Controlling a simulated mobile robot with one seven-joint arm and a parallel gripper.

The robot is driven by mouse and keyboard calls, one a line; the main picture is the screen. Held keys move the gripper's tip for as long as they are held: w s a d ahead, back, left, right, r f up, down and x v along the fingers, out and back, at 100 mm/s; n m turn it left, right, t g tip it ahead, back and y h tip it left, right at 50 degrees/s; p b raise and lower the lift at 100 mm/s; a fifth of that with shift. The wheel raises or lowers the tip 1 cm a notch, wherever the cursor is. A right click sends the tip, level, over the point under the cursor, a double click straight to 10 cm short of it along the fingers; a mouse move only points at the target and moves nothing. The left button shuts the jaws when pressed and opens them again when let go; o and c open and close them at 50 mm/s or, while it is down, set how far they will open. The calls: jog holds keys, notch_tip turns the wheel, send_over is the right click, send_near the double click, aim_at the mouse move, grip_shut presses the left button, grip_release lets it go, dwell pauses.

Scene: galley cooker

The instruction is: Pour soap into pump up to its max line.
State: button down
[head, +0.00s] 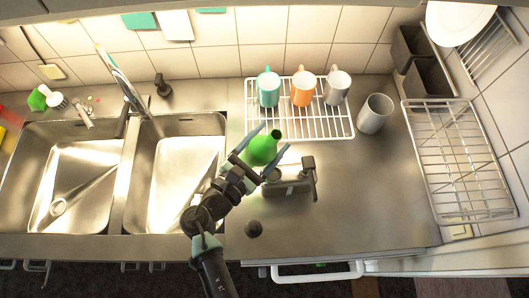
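A green bottle (262,151) with a narrow, open-looking neck is on or just above the steel counter, in front of the white wire rack. My gripper (271,145) has one finger on each side of the bottle. I cannot tell whether the fingers press on it or whether it is lifted. A grey, box-shaped container with a dark upright part (290,187), which looks like the pump, stands just to the lower right of my gripper. Its inside, any liquid level and a max line cannot be made out. A small dark round piece (253,228) lies on the counter nearer the front edge.
A wire rack (330,128) holds teal, orange and grey mugs, with a grey cup (375,113) beside it. A dish rack (458,165) stands at the right. A double sink (175,160) with a tap lies left. The counter (375,205) is clear at right front.

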jog(key=shift+w+a+m, duration=0.1)
jog(key=shift+a+m, duration=0.15)
jog(key=shift+m, duration=0.05)
jog(key=shift+a, duration=0.1)
jog(key=shift+w+a+f+m+y, duration=0.1)
jog(key=shift+w+a+m+y, duration=0.15)
jog(key=shift+a+m, duration=0.2)
jog(key=shift+w+a+f+m+y, duration=0.1)
jog(key=shift+a+m+y, duration=0.25)
jog(key=shift+m, duration=0.2)
jog(key=shift+f+b, duration=0.1)
jog(key=shift+b, duration=0.25)
jog(key=shift+w+a+f+m+y+b, duration=0.2)
jog(key=shift+a+f+m+b, duration=0.25)
jog(key=shift+f+b, duration=0.4)
jog(key=shift+w+a+f+m+y+b, duration=0.1)
jog(key=shift+a+f+m+y+b, duration=0.3)
jog(key=shift+f+b, duration=0.4)
jog(key=shift+f, duration=0.1)
jog(key=shift+f+m+b, duration=0.25)
jog(key=shift+f+b, duration=0.05)
jog(key=shift+b, duration=0.05)
jog(key=shift+w+a+f+m+y+b, duration=0.15)
jog(key=shift+a+f+m+b, duration=0.2)
jog(key=shift+f+b, duration=0.2)
jog(key=shift+w+a+f+m+y+b, duration=0.15)
jog(key=shift+a+f+m+b, duration=0.15)
jog(key=shift+f+b, duration=0.2)
